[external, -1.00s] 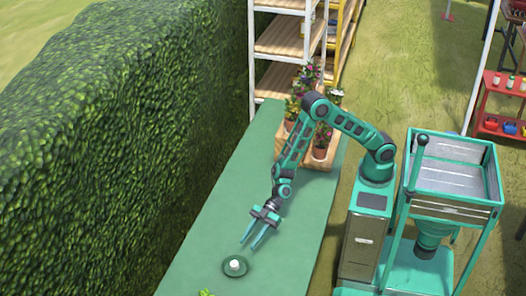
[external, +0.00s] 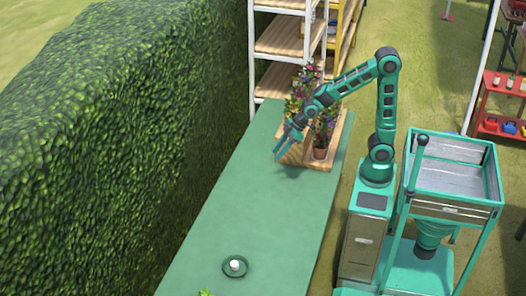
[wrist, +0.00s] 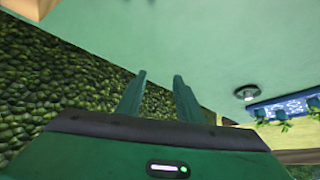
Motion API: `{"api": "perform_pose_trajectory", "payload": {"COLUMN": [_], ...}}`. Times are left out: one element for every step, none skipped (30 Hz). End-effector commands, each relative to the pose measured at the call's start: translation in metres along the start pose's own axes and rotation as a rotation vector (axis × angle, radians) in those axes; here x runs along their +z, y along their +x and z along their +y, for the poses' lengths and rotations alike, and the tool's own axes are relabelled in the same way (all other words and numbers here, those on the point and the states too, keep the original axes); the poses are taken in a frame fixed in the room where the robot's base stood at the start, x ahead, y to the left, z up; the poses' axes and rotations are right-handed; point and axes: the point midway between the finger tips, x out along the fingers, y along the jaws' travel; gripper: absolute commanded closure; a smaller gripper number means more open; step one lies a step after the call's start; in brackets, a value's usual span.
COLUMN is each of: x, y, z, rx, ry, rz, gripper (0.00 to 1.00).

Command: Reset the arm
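My arm is bent high over the table, with its elbow raised beside the shelf end. My gripper (external: 281,149) hangs above the green table, at the left front of the wooden crate of potted flowers. In the wrist view its two fingers (wrist: 159,80) stand apart with nothing between them, so it is open and empty.
The green table (external: 246,215) is mostly clear. A dark green dish with a white piece (external: 235,266) sits near its front. A wooden crate (external: 293,156) with potted flowers (external: 320,151) stands at the back. A hedge (external: 110,130) runs along the left, shelves (external: 280,45) behind.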

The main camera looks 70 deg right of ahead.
Motion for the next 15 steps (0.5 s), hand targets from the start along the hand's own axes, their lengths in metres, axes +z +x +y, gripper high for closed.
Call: {"api": "perform_pose_trajectory", "payload": {"x": [0.015, 0.025, 0.039, 0.049, 0.06, 0.073, 0.084, 0.094, 0.108, 0.118, 0.128, 0.141, 0.151, 0.161, 0.18], "y": [-0.019, -0.029, -0.043, -0.052, -0.062, -0.074, -0.082, -0.091, -0.102, -0.109, -0.117, -0.127, -0.134, -0.141, -0.148], "z": [0.015, 0.023, 0.033, 0.039, 0.045, 0.052, 0.057, 0.061, 0.065, 0.068, 0.071, 0.074, 0.075, 0.078, 0.088], "rx": [0.036, 0.056, 0.082, 0.101, 0.119, 0.142, 0.159, 0.175, 0.195, 0.21, 0.224, 0.243, 0.255, 0.269, 0.284], "ry": [0.049, 0.082, 0.124, 0.157, 0.189, 0.232, 0.264, 0.296, 0.337, 0.369, 0.4, 0.442, 0.473, 0.507, 0.563], "rz": [-0.018, -0.034, -0.053, -0.067, -0.082, -0.098, -0.112, -0.123, -0.138, -0.148, -0.158, -0.172, -0.181, -0.193, -0.234], "gripper": [0.66, 0.66, 0.66, 0.66, 0.66, 0.66, 0.66, 0.66, 0.66, 0.66, 0.66, 0.66, 0.66, 0.66, 0.66]}}
